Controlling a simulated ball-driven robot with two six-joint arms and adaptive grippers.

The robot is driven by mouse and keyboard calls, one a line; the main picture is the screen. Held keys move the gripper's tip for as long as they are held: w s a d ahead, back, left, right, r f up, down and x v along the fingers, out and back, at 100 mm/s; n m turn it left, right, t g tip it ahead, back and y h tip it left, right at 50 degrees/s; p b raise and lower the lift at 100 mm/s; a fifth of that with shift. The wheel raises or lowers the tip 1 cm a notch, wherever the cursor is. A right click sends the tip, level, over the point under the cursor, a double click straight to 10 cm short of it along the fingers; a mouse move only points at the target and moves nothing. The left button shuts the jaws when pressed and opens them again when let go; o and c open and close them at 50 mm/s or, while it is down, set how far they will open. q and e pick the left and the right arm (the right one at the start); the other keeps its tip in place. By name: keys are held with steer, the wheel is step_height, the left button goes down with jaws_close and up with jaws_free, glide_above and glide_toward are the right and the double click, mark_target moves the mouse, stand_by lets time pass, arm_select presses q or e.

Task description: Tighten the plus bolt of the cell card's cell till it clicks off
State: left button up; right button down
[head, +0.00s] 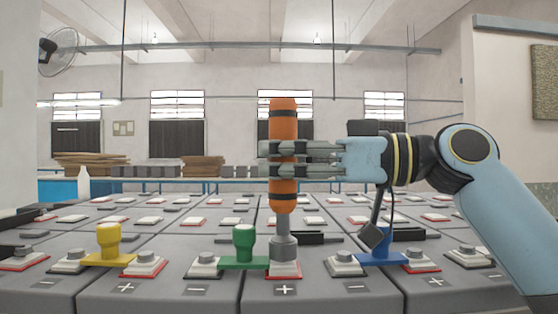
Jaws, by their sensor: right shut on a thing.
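My right gripper (285,160) comes in from the right and is shut around an orange driver (283,199) with dark bands. The driver stands upright, its grey socket (285,247) down at a red-based terminal (283,270) above a plus mark (284,289). The socket hides that terminal's bolt; I cannot tell whether it is fully seated. A green link (244,246) with a knob reaches from the terminal to its left toward this one. I cannot make out a cell card. My left gripper is not in view.
A yellow link (108,243) joins two terminals on the left; a blue link (381,259) lies on the right, near a dark block hanging beneath my right wrist. Rows of grey cells fill the bench. Brown stacks (91,162) and a white bottle (83,182) stand behind.

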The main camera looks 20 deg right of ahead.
mark_target(279, 124)
steer(key=shift+f+b, duration=0.3)
steer(key=shift+b, duration=0.65)
stand_by(1.9)
steer(key=shift+f, duration=0.15)
stand_by(1.1)
steer(key=shift+r+p, duration=1.85)
steer(key=shift+r, duration=0.9)
steer(key=shift+f, duration=0.1)
